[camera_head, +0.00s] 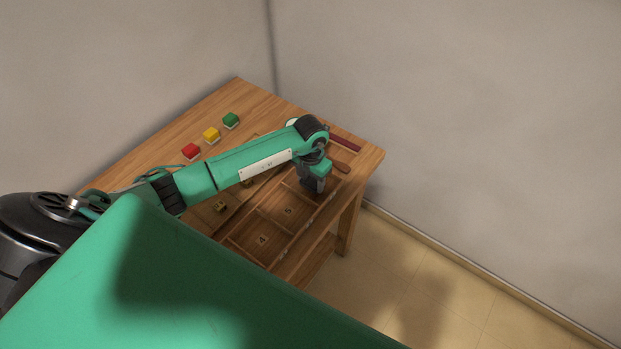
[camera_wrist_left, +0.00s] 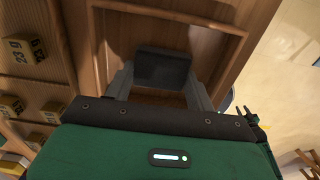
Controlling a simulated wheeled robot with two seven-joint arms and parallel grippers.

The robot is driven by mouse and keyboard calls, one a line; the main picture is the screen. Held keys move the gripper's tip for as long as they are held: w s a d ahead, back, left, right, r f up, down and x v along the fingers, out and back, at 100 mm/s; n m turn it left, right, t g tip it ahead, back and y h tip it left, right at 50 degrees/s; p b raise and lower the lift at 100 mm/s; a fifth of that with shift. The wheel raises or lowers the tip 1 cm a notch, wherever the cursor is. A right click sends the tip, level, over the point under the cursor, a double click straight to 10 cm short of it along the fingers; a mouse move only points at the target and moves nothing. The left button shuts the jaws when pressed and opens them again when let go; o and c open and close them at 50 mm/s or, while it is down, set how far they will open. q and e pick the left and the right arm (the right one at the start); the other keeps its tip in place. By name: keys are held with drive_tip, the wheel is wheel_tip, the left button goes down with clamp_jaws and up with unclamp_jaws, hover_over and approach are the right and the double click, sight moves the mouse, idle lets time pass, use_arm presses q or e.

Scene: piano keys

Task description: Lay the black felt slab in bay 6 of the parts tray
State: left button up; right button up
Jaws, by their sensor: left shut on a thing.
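The black felt slab (camera_wrist_left: 163,68) shows in the left wrist view between my left gripper's fingers (camera_wrist_left: 160,88), which are shut on it. It is over or in a wooden bay of the parts tray (camera_wrist_left: 170,12); I cannot tell whether it touches the bay floor. In the head view my left gripper (camera_head: 314,181) points down at the tray's far right end, and the dark shape at its tip cannot be told apart from the slab. The tray (camera_head: 250,258) lies along the table's front edge. The number of the bay under the gripper is hidden.
Red (camera_head: 191,151), yellow (camera_head: 212,134) and green (camera_head: 231,120) blocks stand at the table's back. A dark red strip (camera_head: 346,142) and a brown piece (camera_head: 341,166) lie near the right corner. Small labelled blocks (camera_wrist_left: 24,48) sit left of the bay in the wrist view.

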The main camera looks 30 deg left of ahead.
sight(311, 181)
use_arm(q)
drive_tip(key=shift+f, duration=0.2)
drive_tip(key=o, duration=1)
drive_tip(key=shift+c, duration=0.2)
drive_tip(key=shift+r, duration=0.15)
drive_tip(key=shift+r, duration=0.15)
wheel_tip(311, 181, up, 12)
drive_tip(key=b, duration=0.2)
